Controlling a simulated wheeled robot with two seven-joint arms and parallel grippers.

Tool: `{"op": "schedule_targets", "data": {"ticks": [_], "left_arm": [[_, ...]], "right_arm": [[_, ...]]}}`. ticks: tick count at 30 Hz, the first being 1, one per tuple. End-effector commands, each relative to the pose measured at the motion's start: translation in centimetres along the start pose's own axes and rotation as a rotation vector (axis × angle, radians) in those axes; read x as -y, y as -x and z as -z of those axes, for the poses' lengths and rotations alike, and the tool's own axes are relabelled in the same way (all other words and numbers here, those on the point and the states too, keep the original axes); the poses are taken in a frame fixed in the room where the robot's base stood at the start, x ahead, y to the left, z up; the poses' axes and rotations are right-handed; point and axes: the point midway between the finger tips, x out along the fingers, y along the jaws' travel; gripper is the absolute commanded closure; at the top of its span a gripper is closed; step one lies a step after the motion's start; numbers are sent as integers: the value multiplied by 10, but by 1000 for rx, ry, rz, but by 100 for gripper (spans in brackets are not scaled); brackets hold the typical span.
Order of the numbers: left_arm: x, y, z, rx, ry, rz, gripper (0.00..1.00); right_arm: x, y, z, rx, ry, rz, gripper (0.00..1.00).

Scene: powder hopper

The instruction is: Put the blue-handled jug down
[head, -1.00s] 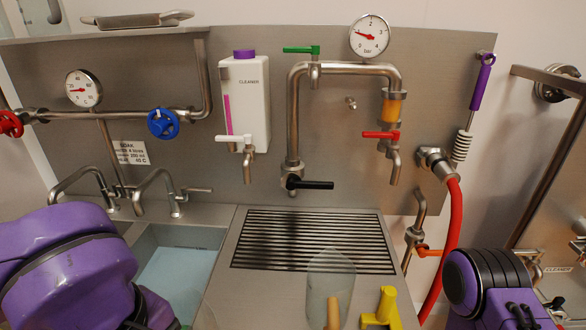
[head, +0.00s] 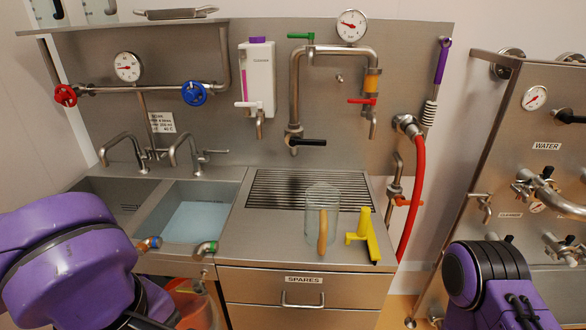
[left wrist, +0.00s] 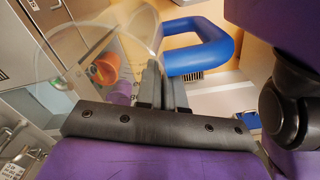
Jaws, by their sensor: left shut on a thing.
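The blue-handled jug shows only in the left wrist view, as a clear, see-through body (left wrist: 88,62) with a thick blue loop handle (left wrist: 232,45). My left gripper (left wrist: 164,80) is shut on the jug, its fingers close beside the handle's near end. The exact contact is partly hidden by the gripper's own body. In the head view my left arm fills the lower left, with its gripper and the jug out of frame. My right arm shows at the lower right, its gripper out of frame.
A clear jug with a tan handle (head: 323,210) and a yellow stand-like piece (head: 363,238) occupy the counter (head: 270,245) near its grille (head: 300,189). A sink basin (head: 195,213) lies to the left. Bare counter remains left of the tan-handled jug. A WATER panel (head: 547,180) stands at right.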

Motion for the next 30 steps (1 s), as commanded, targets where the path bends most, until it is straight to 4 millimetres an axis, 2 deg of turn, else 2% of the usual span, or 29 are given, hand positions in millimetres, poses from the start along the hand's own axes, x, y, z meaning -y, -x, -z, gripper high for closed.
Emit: {"op": "schedule_targets", "data": {"ticks": [7,11,17,22,26,30], "left_arm": [[-8,1,1,0,-184,1,100],[-21,8,5,0,-294,0,100],[-52,20,15,0,-496,1,100],[-96,19,35,2,-722,3,100],[-148,-8,68,5,-938,6,100],[-191,-61,103,7,-1101,6,100]], "right_arm": [[0,0,0,0,0,0,53],[0,0,0,0,0,0,53],[0,-1,0,0,0,0,53],[1,-8,-3,0,0,0,53],[2,-20,-8,0,0,0,53],[3,-32,-13,0,0,0,53]]}}
